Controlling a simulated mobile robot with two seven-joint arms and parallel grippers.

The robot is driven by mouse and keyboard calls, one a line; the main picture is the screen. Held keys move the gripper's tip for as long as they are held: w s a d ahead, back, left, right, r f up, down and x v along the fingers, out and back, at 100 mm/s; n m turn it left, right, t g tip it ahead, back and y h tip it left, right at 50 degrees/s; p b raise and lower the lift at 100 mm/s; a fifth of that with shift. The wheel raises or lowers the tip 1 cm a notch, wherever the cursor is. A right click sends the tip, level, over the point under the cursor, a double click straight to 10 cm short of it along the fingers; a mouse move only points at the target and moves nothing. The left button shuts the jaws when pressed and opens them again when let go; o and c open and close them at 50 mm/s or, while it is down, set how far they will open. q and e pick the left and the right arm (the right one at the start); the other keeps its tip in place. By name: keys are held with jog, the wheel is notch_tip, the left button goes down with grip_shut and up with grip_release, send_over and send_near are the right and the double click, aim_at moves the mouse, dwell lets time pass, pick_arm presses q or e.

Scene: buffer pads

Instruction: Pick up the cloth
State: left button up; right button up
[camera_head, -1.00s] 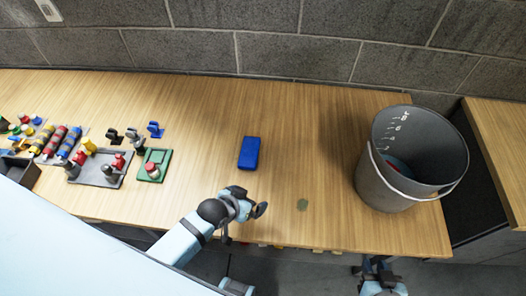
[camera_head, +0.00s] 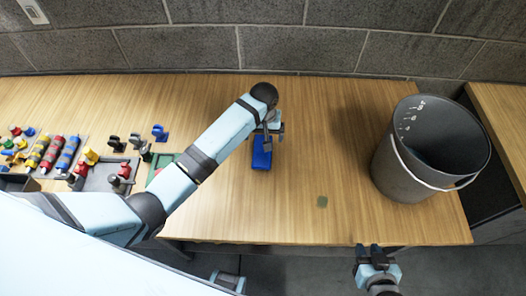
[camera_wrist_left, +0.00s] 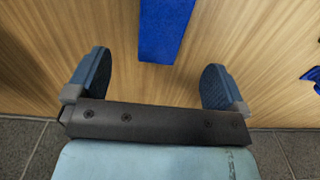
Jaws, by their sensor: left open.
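The blue cloth (camera_head: 262,157) lies folded on the wooden table as a small rectangle. My left gripper (camera_head: 274,133) is over the far end of the cloth in the head view and hides part of it. In the left wrist view the gripper (camera_wrist_left: 156,85) is open and empty, and the cloth (camera_wrist_left: 165,28) shows beyond the fingertips, roughly between them. My right gripper (camera_head: 371,252) is off the near edge of the table, away from the cloth; its jaws seem parted.
A grey bucket (camera_head: 393,172) with a white handle stands at the table's right end. Trays with coloured parts (camera_head: 93,178) are at the left, and a block wall (camera_head: 200,47) stands behind.

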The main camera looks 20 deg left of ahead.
aim_at(263, 152)
pick_arm(q)
notch_tip(263, 152, down, 9)
jog(key=shift+s+a+f, duration=0.1)
jog(key=shift+s, duration=0.05)
dwell(0.4)
jog(key=shift+c, duration=0.5)
jog(key=c, duration=0.9)
